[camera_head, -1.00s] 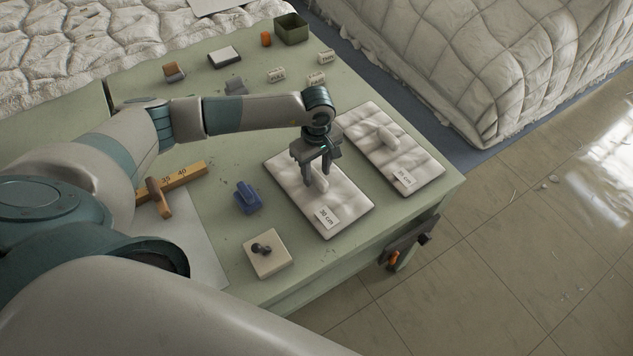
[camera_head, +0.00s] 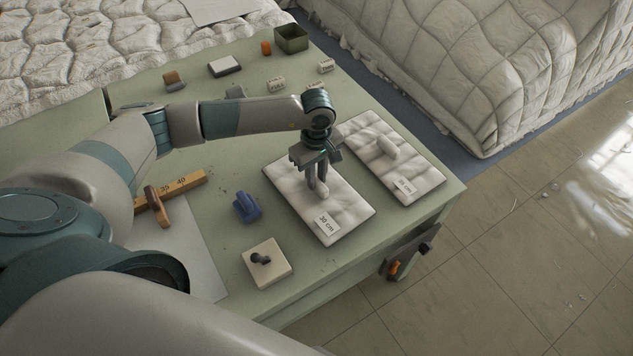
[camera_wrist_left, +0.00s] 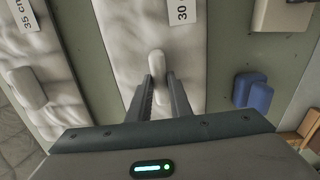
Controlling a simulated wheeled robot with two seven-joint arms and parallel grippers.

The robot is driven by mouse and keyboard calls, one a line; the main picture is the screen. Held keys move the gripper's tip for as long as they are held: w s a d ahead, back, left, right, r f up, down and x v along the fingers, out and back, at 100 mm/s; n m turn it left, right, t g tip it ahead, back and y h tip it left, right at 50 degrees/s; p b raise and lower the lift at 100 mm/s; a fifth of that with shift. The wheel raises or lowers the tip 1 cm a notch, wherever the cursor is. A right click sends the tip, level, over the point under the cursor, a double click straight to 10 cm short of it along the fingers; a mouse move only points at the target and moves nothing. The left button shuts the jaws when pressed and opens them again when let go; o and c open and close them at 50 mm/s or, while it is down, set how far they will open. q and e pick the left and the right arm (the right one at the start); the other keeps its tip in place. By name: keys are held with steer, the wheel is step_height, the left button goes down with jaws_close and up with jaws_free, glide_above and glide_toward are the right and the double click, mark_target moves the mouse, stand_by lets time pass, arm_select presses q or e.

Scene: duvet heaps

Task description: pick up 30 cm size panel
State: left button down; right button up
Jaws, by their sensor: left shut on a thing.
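The 30 cm panel (camera_head: 345,212) is a white quilted slab with a "30 cm" label and a raised rounded handle (camera_head: 322,189). It lies on the green table, and it also fills the middle of the left wrist view (camera_wrist_left: 125,45). My left gripper (camera_head: 319,186) points down over the panel and is shut on its handle; the handle's end shows between the fingers in the left wrist view (camera_wrist_left: 157,62). Whether the panel is clear of the table, I cannot tell. My right gripper is not in view.
A similar 35 cm panel (camera_head: 412,168) lies close on the right. A blue handled block (camera_head: 246,207), a beige square with a dark knob (camera_head: 267,264) and a wooden ruler piece (camera_head: 187,182) lie left of the 30 cm panel. A green box (camera_head: 291,39) stands at the back.

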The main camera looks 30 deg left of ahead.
arm_select(q)
step_height(320, 180, up, 2)
steer(key=shift+w+r+b, duration=0.1)
steer(key=shift+r+b, duration=0.05)
steer(key=shift+b, duration=0.65)
steer(key=d+r+b, duration=0.4)
steer(key=d+r, duration=0.3)
steer(key=d, duration=0.4)
steer(key=shift+d+b, duration=0.35)
steer(key=shift+r, duration=0.1)
